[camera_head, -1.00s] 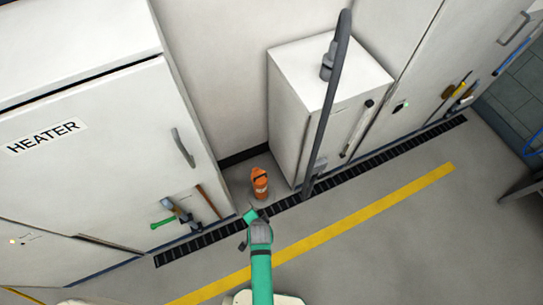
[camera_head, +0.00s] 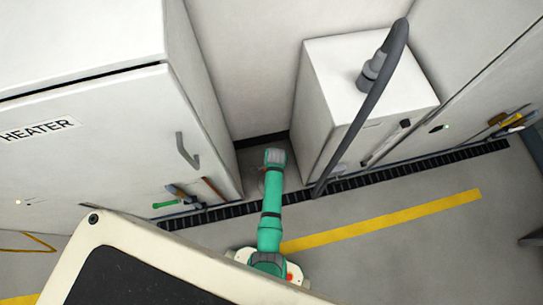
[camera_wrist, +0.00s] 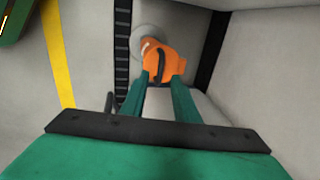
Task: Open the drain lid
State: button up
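An orange container with a dark strap or handle (camera_wrist: 165,60) shows in the wrist view, just beyond my fingertips. A pale round disc in the floor, apparently the drain lid (camera_wrist: 148,36), shows behind and left of it; the container covers part of the disc. In the head view only a faint edge of the disc (camera_head: 261,181) shows beside my arm, and the container is hidden. My gripper (camera_wrist: 163,78), also in the head view (camera_head: 275,158), points down in the alcove. Its fingers are apart, at either side of the container's near end; contact cannot be made out.
The heater cabinet (camera_head: 110,130) stands left of the alcove, and a white box unit with a thick grey hose (camera_head: 380,100) stands right. A black slotted floor grate (camera_head: 420,165) runs along the fronts. Open floor with a yellow line (camera_head: 400,220) lies in front.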

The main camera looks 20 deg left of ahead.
jog(key=shift+w+a+f, duration=0.1)
jog(key=shift+w+f, duration=0.05)
jog(key=shift+f, duration=0.8)
jog(key=shift+w+a+f, duration=0.1)
jog(key=shift+w+f, duration=0.05)
jog(key=shift+f, duration=0.75)
jog(key=shift+w+a+f, duration=0.1)
jog(key=shift+w+f, duration=0.05)
jog(key=shift+f, duration=0.8)
grip_shut()
